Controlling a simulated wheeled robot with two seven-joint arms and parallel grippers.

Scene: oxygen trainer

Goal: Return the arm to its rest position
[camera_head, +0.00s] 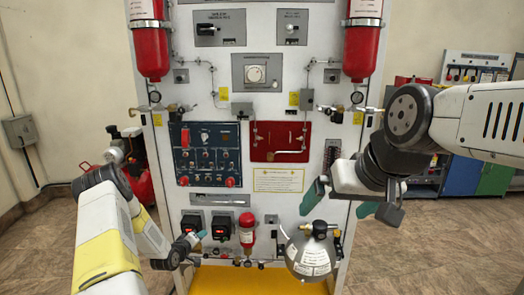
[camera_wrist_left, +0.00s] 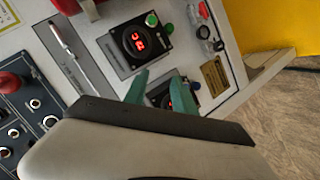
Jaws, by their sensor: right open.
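My left gripper (camera_head: 188,243) is low in front of the trainer panel (camera_head: 285,20), by two small digital display boxes (camera_head: 193,222). In the left wrist view its two teal fingers (camera_wrist_left: 159,80) stand apart with nothing between them. One red-lit display (camera_wrist_left: 136,40) is just beyond the fingertips, and a second (camera_wrist_left: 165,98) is partly hidden behind the fingers. I cannot tell whether the fingers touch the panel. My right gripper (camera_head: 337,207) is at the panel's right side, with its teal fingers spread wide and empty.
Red cylinders (camera_head: 151,52) hang at the panel's upper corners. A silver round vessel (camera_head: 311,254) sits low in front, below my right gripper. A small red cylinder (camera_head: 247,230) stands right of the displays. Cabinets (camera_head: 462,175) are at the back right. Floor is open at lower right.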

